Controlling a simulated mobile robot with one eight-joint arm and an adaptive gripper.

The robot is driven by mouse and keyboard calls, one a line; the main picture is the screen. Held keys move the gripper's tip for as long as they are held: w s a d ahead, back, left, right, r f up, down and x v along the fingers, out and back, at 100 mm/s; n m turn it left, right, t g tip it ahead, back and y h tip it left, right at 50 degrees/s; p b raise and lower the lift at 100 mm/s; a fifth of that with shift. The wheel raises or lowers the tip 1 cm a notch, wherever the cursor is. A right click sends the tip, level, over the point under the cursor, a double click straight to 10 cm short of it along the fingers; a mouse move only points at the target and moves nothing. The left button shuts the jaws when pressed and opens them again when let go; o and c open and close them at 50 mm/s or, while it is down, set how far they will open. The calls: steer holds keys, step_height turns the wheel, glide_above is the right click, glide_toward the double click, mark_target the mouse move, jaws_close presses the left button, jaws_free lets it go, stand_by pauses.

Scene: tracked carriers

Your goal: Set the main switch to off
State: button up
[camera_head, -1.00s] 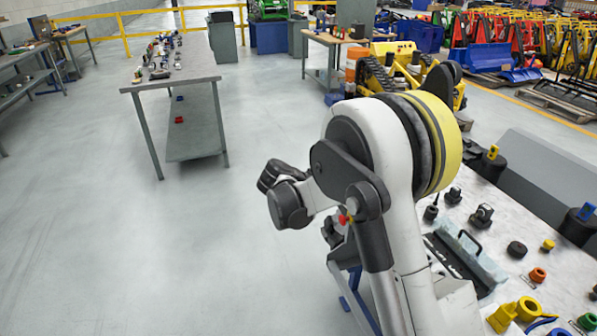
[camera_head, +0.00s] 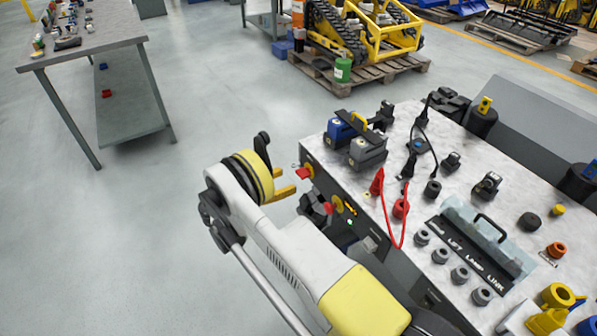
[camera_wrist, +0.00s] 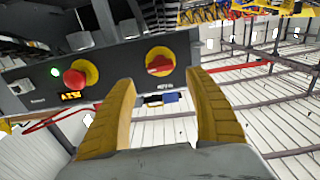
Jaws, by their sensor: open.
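The main switch is a red rotary handle on a yellow disc, mounted on the dark front panel. It shows in the wrist view (camera_wrist: 160,63), just beyond my fingertips, with its handle lying roughly crosswise in the picture. In the head view the red handle (camera_head: 305,173) is at the panel's left end. My gripper (camera_wrist: 160,80) is open and empty, its yellow fingers spread to either side of the switch and apparently short of it. In the head view my gripper (camera_head: 290,182) is just left of the switch. The label below the switch is too small to read surely.
A red mushroom button (camera_wrist: 75,78) on a yellow disc sits left of the switch, beside a lit green lamp (camera_wrist: 55,72). A red cable (camera_head: 389,222) hangs over the bench edge. Connectors and knobs crowd the bench top (camera_head: 455,185).

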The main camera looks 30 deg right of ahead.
mark_target(298, 174)
steer(key=d, duration=0.6)
steer(key=shift+w+d, duration=0.1)
steer(key=shift+w, duration=0.1)
steer(key=c, duration=1.2)
